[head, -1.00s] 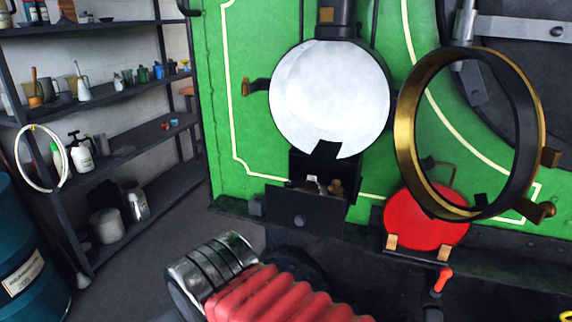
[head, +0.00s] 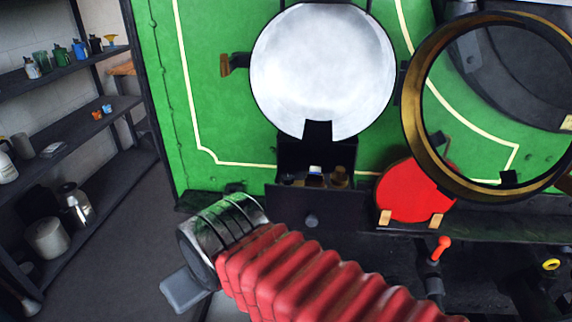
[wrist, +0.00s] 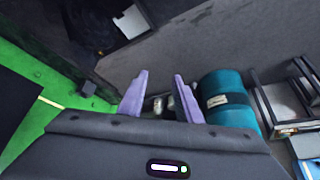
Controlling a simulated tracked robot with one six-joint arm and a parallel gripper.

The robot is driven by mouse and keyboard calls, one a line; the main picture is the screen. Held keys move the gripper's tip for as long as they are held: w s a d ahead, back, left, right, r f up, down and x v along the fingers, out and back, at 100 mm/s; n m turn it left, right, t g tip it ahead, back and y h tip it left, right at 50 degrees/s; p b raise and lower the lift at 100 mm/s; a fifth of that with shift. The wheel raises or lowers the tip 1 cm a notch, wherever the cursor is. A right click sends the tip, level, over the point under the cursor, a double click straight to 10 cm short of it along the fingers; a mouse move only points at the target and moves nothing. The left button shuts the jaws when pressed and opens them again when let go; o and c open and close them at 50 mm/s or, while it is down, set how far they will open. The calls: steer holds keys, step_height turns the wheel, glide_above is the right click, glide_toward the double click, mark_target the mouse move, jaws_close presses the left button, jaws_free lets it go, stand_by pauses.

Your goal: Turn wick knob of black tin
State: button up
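In the head view a black tin (head: 290,203) sits below a round silver reflector (head: 322,70) on the green panel. A small dark round knob (head: 311,221) shows on its front. Small pale and brass-coloured parts (head: 340,176) show in its open top; I cannot tell which part is the wick knob. My gripper shows two lilac fingers in the wrist view (wrist: 156,86), spread apart with nothing between them.
A brass-rimmed ring door (head: 422,140) stands open at the right. A red disc (head: 408,190) stands beside the tin, with a red-handled lever (head: 440,249) below. Shelves (head: 90,122) with bottles and cans stand at the left. Dark floor lies clear between shelves and panel.

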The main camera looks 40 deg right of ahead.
steer(key=shift+o, duration=0.5)
steer(key=shift+o, duration=0.4)
steer(key=shift+d, duration=0.1)
step_height(320, 180, up, 26)
steer(key=n+g, duration=0.6)
glide_above(288, 177)
steer(key=shift+f, duration=0.1)
step_height(288, 177, down, 14)
steer(key=shift+r, duration=0.15)
